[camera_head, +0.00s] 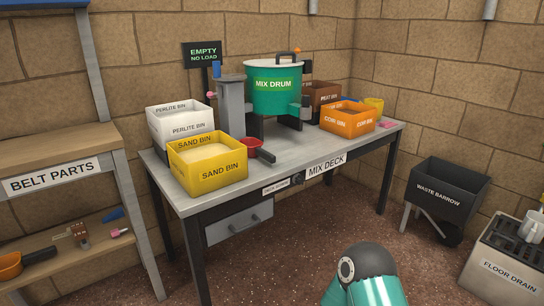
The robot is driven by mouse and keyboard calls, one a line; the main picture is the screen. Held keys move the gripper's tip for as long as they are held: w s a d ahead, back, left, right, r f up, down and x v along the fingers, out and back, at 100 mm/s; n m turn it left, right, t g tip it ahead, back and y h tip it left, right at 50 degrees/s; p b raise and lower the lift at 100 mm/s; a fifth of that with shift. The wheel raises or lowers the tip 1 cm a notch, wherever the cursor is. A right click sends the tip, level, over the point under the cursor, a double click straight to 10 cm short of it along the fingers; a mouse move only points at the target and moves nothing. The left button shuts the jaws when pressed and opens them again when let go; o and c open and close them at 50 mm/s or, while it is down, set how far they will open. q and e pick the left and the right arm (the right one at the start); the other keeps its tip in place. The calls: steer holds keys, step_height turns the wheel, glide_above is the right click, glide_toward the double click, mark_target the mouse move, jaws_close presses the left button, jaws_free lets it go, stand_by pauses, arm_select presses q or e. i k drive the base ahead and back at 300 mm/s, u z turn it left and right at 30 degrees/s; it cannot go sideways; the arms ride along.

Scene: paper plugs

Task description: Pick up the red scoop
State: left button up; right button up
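The red scoop (252,146) is a small red cup with a dark handle. It lies on the grey mix deck table (300,166), just right of the yellow sand bin (208,177) and in front of the mix drum (274,98). Its dark handle points toward the front right, close to the table's front edge. Neither of my grippers shows in this view. Only a teal link of one of my arms shows at the bottom, apart from the scoop.
An orange coir bin (348,120) stands at the table's right. A shelf (60,145) is at the left, a waste barrow (447,190) at the right. The floor before the table looks clear.

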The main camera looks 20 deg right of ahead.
mark_target(254, 145)
steer(key=z, duration=1.15)
steer(key=i, duration=0.95)
steer(key=z, duration=0.15)
